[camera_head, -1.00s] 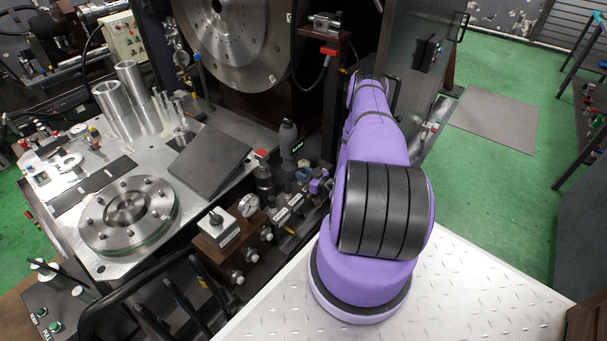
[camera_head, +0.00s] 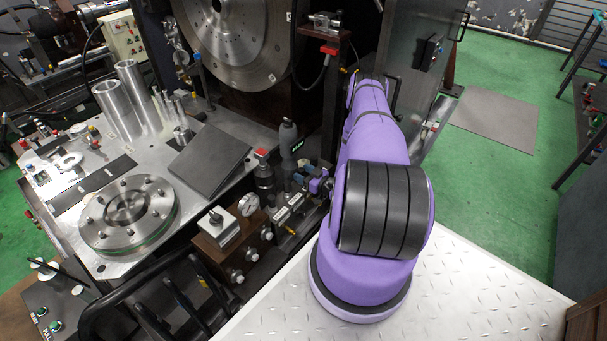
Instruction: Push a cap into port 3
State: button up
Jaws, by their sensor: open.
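A brown hydraulic block (camera_head: 212,250) stands at the front edge of the machine table, with several pale round fittings (camera_head: 237,276) on its front face. I cannot read any port numbers, so I cannot tell which is port 3 or which part is a loose cap. My gripper (camera_head: 312,184) is small in view, left of my purple arm, beside the small labelled valves (camera_head: 283,214) right of the block. Its jaws are open. The fingertips are hard to make out among the fittings, and nothing is visibly held.
A handheld tool with a green display (camera_head: 289,138) stands behind. A dark plate (camera_head: 210,160) and a bolted round flange (camera_head: 128,212) lie on the table. Black handles rise in front.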

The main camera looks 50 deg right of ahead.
jog(key=s, duration=1)
jog(key=shift+s+d, duration=0.4)
jog(key=shift+s, duration=0.1)
